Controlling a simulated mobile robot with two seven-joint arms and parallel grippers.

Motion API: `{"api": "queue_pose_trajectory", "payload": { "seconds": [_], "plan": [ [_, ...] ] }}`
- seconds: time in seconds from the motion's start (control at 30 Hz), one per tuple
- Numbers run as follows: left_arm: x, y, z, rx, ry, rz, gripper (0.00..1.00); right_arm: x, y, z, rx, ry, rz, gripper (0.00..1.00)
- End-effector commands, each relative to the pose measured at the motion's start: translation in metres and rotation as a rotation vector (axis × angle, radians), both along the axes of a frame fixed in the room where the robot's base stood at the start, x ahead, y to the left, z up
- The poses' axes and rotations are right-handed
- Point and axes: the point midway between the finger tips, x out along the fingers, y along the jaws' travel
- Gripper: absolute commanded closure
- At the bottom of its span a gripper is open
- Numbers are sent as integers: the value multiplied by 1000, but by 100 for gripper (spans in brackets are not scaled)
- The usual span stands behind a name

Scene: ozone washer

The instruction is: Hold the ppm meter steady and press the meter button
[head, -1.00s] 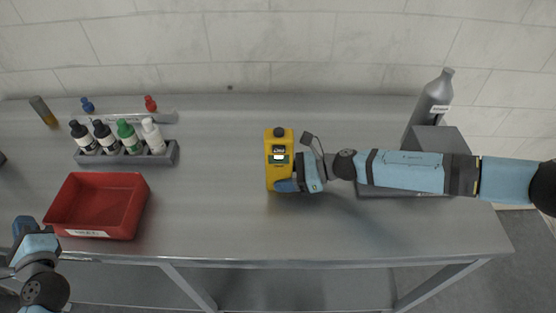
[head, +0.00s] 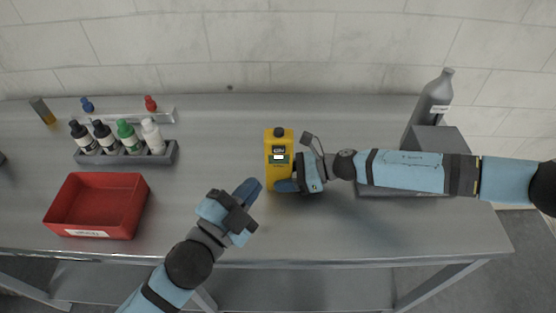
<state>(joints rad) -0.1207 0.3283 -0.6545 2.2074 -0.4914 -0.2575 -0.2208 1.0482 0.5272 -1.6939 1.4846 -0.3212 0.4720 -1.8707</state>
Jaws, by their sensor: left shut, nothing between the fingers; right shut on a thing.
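The yellow ppm meter (head: 270,160) stands upright near the middle of the table, with a small lit screen on its front and a dark knob on top. My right gripper (head: 290,186) comes in from the right and is shut on the meter's lower part. My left gripper (head: 253,188) is shut and empty, just left of the meter's lower part and in front of it, with a small gap showing. I cannot make out the meter button clearly at this size.
A red tray (head: 75,228) stands at the left front. A grey rack (head: 171,156) with several bottles is behind it. A grey box (head: 440,142) and a grey cylinder (head: 432,98) are at the right. The table (head: 215,130) is clear behind the meter.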

Motion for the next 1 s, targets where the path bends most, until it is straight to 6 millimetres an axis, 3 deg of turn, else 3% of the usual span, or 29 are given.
{"api": "queue_pose_trajectory", "payload": {
  "seconds": [0.13, 0.37, 1.0],
  "plan": [
    [-16, -35, 1, -122, 81, -148, 100, 0, 0, 0, 0, 0, 0, 66],
    [-20, -51, 1, -182, 130, -220, 100, 0, 0, 0, 0, 0, 0, 66],
    [56, -51, 1, -180, 129, -217, 100, 0, 0, 0, 0, 0, 0, 66]
  ]
}}
